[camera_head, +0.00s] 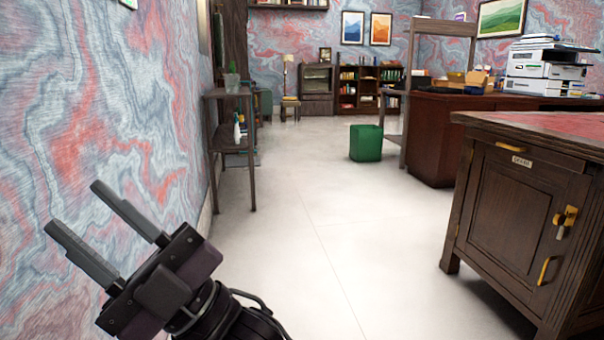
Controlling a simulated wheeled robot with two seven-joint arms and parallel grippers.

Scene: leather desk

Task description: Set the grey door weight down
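I see no grey door weight in this view.
The pale floor (300,240) is clear through the middle. A narrow wooden side table (232,150) stands along the left wall. A green bin (366,143) stands farther back. A dark wooden desk (520,215) with a yellow-handled cabinet door fills the right. A printer (545,72) stands behind it.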

